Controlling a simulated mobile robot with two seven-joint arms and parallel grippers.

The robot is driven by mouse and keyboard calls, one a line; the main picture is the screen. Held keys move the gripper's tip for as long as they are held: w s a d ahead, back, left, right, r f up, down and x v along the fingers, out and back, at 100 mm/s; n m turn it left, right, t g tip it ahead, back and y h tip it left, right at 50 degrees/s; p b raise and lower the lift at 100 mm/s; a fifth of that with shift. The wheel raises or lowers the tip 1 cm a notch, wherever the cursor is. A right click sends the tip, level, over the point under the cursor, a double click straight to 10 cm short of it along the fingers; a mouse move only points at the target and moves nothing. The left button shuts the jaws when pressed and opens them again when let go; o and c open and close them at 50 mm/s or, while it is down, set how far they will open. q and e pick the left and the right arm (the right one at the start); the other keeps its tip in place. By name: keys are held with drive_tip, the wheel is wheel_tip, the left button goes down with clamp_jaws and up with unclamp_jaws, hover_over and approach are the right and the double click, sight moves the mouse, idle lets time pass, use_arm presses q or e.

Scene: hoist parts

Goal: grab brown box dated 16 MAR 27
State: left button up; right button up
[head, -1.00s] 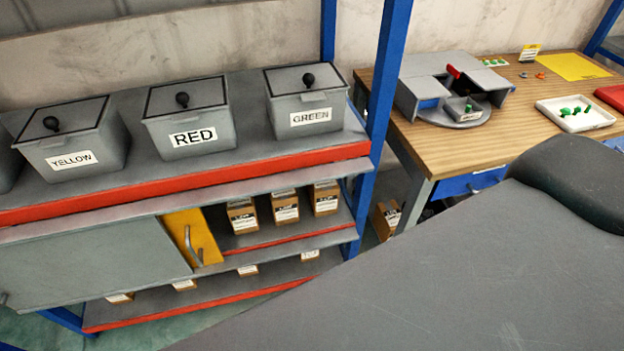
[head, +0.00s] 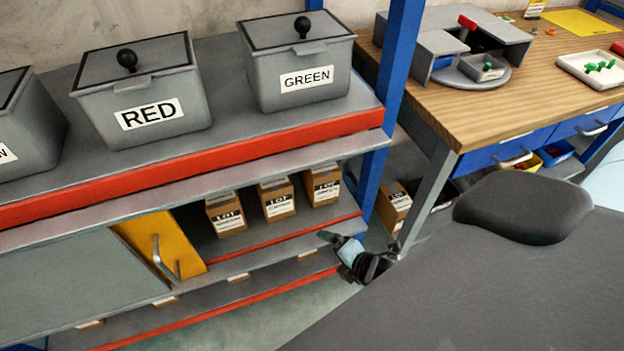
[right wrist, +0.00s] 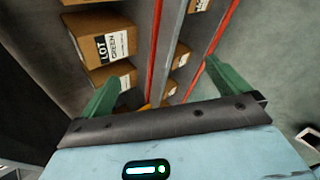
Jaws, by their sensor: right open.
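Brown boxes with white LOT labels stand on the middle shelf in the head view: a left box (head: 226,216), a middle box (head: 277,200) and a right box (head: 322,186). No date is readable on any of them, so I cannot tell which is 16 MAR 27. In the right wrist view a brown box (right wrist: 92,49) has a label reading LOT GREEN, with more boxes beside it. My right gripper (head: 332,239) is at the shelf's right front, apart from the boxes. Its green fingers (right wrist: 165,88) are spread and empty. My left gripper is out of view.
A yellow panel with a handle (head: 163,245) stands left of the boxes. A blue post (head: 384,140) bounds the rack's right side. The lower shelf (head: 205,306) holds more boxes, mostly hidden. Another brown box (head: 394,206) stands beneath the wooden bench (head: 470,110).

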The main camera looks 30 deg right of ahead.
sight(328, 173)
drive_tip(key=shift+w+d+r+n+t+h+b, duration=0.8)
drive_tip(key=shift+w+d+n+b, duration=0.95)
drive_tip(key=shift+w, duration=1.6)
drive_tip(key=shift+w+d+r+n+t+h+b, duration=0.25)
drive_tip(key=shift+w+d+r+n+h+b, duration=0.65)
drive_tip(key=shift+w+d+n, duration=1.9)
drive_tip(key=shift+w+d+r+n+t+h+b, duration=0.45)
drive_tip(key=shift+w+d+r+n+b, duration=1.05)
drive_tip(key=shift+w, duration=2.35)
drive_tip(key=w+f+b, duration=0.2)
drive_tip(key=w, duration=0.1)
drive_tip(key=shift+w+d+f, duration=0.1)
drive_tip(key=shift+w+f, duration=0.2)
drive_tip(key=shift+f, duration=0.05)
drive_tip(key=shift+w+f, duration=0.1)
drive_tip(key=shift+w, duration=0.2)
drive_tip(key=shift+w+d, duration=0.1)
drive_tip(key=c, duration=1.8)
drive_tip(key=shift+w+r, duration=0.1)
drive_tip(key=shift+r, duration=0.1)
drive_tip(key=shift+c, duration=0.8)
